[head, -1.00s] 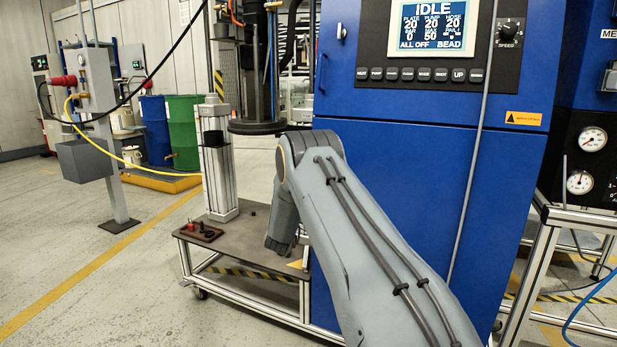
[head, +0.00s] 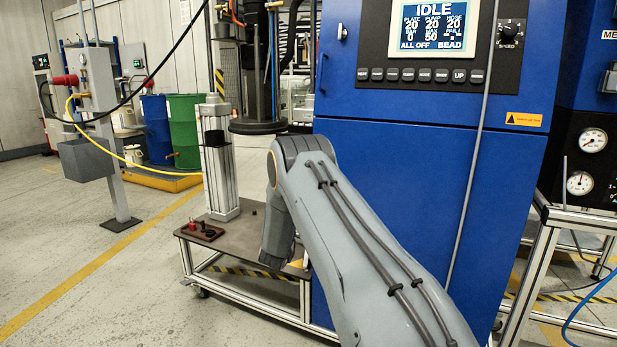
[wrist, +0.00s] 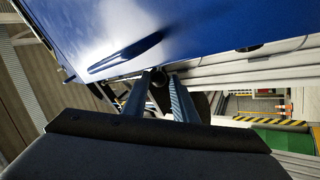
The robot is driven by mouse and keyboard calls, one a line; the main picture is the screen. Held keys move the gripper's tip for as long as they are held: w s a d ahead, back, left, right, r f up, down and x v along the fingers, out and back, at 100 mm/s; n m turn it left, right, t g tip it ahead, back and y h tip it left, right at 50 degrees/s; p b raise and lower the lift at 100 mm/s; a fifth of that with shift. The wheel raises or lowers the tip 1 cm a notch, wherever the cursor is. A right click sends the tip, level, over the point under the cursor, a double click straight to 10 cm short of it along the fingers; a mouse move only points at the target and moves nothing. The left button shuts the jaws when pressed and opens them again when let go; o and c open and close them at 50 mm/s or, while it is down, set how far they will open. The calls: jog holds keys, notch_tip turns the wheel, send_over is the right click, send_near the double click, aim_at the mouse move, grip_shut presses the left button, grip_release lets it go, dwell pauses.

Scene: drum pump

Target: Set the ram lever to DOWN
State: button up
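In the wrist view, the two blue-grey fingers of my gripper (wrist: 163,82) stand apart, with a gap between them. A dark rounded knob (wrist: 158,78), perhaps the ram lever's end, shows between or just beyond the fingertips. I cannot tell whether they touch it. In the head view my arm hides the gripper's fingers, and I cannot make out a ram lever or its setting.
The large blue cabinet (head: 420,190) stands close beside my arm; its display (head: 433,27) reads IDLE. A blue surface with a long handle (wrist: 125,52) is close to the fingers in the wrist view. A silver column (head: 218,165) rises from the platform. Open floor lies left.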

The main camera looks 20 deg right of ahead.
jog(key=shift+v, duration=1.5)
